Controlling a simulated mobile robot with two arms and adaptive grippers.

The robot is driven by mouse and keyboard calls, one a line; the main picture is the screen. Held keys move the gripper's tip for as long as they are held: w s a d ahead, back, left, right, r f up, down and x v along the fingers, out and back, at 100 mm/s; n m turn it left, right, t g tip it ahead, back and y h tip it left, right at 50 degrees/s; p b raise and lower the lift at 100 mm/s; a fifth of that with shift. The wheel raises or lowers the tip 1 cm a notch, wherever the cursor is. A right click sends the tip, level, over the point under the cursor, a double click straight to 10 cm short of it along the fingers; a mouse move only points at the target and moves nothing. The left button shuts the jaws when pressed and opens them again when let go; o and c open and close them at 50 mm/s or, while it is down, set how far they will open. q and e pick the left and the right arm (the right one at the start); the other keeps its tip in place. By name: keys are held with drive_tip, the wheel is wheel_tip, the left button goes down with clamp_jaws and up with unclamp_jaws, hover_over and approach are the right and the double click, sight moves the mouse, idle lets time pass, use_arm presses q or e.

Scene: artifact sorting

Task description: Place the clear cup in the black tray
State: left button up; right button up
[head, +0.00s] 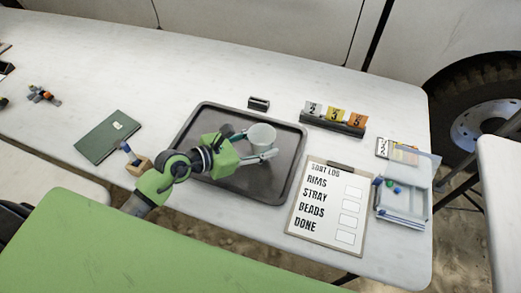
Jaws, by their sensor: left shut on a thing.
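The clear cup (262,136) shows as a pale, whitish cup over the right half of the black tray. My left gripper (268,142) reaches in from the left and is shut on the cup, one finger on each side. The black tray (284,184) lies flat on the white table, with its left part covered by my arm. The cup looks roughly upright; I cannot tell whether its base touches the tray. My right gripper is not in view.
A clipboard (325,214) lies right of the tray, with a clear box (403,206) beyond it. Numbered cards (334,120) and a small black block (259,103) stand behind the tray. A green book (107,136) and a wooden block (138,166) lie to the left.

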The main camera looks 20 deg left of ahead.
sight(261, 150)
use_arm(q)
drive_tip(key=shift+w+a+f, duration=0.1)
drive_tip(key=shift+w+f, duration=0.15)
drive_tip(key=shift+f, duration=0.05)
wheel_tip(261, 150, down, 2)
drive_tip(key=shift+w+f, duration=0.1)
drive_tip(key=shift+f, duration=0.1)
drive_tip(key=shift+f+b, duration=0.3)
drive_tip(key=shift+f, duration=0.1)
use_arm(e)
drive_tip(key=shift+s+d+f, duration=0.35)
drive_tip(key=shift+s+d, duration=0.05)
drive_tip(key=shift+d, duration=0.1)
use_arm(q)
drive_tip(key=shift+f, duration=0.15)
drive_tip(key=o, duration=0.9)
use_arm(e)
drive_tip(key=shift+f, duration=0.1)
